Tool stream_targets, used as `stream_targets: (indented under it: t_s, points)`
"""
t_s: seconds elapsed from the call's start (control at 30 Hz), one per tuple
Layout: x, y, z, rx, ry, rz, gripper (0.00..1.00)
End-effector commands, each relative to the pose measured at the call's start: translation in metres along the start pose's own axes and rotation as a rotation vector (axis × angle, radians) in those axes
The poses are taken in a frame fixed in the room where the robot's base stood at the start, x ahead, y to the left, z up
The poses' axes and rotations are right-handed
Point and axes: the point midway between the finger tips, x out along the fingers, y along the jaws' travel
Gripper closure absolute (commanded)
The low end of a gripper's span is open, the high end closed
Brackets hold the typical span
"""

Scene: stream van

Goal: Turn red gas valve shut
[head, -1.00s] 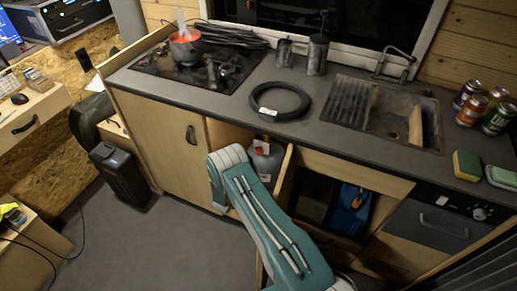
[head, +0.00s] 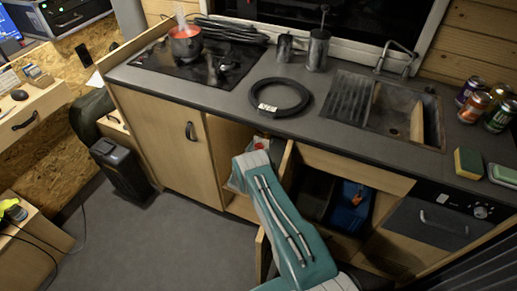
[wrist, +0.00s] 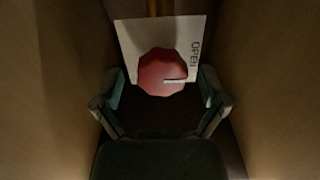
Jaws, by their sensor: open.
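The red valve knob (wrist: 163,72) is in the middle of the wrist view, in front of a white plate (wrist: 130,38) marked "OPEN" on its right side. A pale pointer mark on the knob points right, toward that word. My gripper (wrist: 161,78) is open, with one finger to the left and one to the right of the knob's lower part. I cannot tell whether either finger touches it. In the head view my arm reaches into the open cabinet (head: 232,133) and hides the gripper. A small red spot shows there above my arm; I cannot tell if it is the knob.
Cabinet walls (wrist: 270,80) stand close on both sides of my gripper. An open cabinet door (head: 286,165) is right of my arm, and a blue container (head: 350,207) sits in the compartment beyond. The counter (head: 225,105) lies above.

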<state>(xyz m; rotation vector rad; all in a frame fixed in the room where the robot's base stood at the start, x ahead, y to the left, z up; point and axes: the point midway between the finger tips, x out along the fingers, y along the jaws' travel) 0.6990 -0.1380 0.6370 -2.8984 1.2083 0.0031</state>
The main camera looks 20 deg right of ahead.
Motion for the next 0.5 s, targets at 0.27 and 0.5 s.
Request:
stream_targets:
  t_s: [0.27, 0.5]
  points:
    - [0.0015, -0.0002, -0.0003, 0.0, 0.0, -0.001, 0.07]
    - [0.0019, -0.0002, -0.0004, 0.001, 0.0, -0.001, 0.89]
